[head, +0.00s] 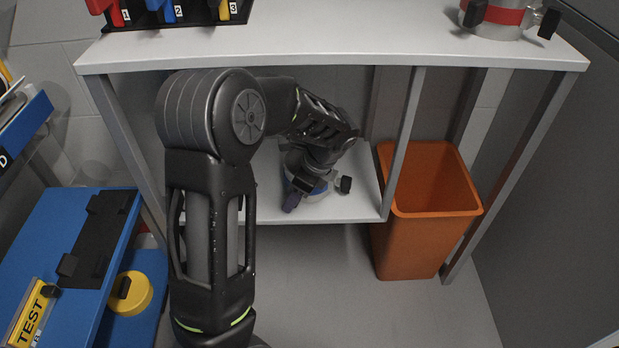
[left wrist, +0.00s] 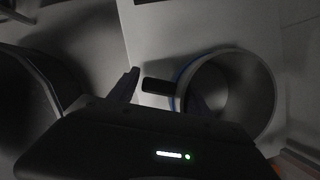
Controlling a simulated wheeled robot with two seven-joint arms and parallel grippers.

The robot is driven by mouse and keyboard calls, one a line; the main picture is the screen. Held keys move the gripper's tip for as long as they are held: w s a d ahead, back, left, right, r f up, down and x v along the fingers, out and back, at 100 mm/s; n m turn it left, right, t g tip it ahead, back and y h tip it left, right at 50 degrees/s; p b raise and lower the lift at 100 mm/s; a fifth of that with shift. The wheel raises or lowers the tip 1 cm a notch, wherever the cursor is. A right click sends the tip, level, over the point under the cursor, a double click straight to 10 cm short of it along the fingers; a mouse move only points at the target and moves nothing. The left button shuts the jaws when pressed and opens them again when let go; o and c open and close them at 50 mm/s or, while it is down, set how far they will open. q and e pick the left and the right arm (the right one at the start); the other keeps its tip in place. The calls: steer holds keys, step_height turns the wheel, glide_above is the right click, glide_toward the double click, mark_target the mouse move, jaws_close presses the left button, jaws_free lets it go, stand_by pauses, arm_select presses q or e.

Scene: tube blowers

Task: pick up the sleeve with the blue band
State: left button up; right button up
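The sleeve with the blue band (head: 318,191) stands on the lower shelf, mostly hidden under my left gripper (head: 298,194) in the head view. A dark knob sticks out on its right there. In the left wrist view the sleeve (left wrist: 266,88) shows as a grey open ring with blue along its left edge and a black knob pointing left. My left gripper (left wrist: 163,92) is open. One finger is outside the wall, left of the knob; the other appears over or inside the ring's opening. I cannot tell whether either finger touches. My right gripper is not in view.
The white upper shelf (head: 340,45) overhangs my arm. It carries a sleeve with a red band (head: 494,16) and a rack with numbered slots (head: 178,22). An orange bin (head: 425,225) stands right of the lower shelf (head: 350,205). A blue test bench (head: 60,240) is at left.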

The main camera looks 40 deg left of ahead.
arm_select(q)
jaws_close()
stand_by(0.4)
steer(key=shift+d+r, duration=0.1)
stand_by(0.3)
steer(key=shift+s+d+r+p, duration=0.15)
steer(key=shift+s+r+p, duration=0.1)
steer(key=shift+r+p, duration=0.25)
steer(key=r+p, duration=0.1)
steer(key=r, duration=0.1)
steer(key=r+p, duration=0.1)
steer(key=r, duration=0.1)
steer(key=r+p, duration=0.1)
steer(key=r, duration=0.1)
steer(key=shift+s+d+r+p, duration=0.1)
steer(key=shift+s+d+p, duration=0.2)
steer(key=shift+p, duration=0.1)
steer(key=s+d+p, duration=0.3)
steer(key=s+d, duration=0.8)
steer(key=s, duration=0.3)
steer(key=shift+s+f, duration=0.2)
steer(key=shift+s, duration=0.2)
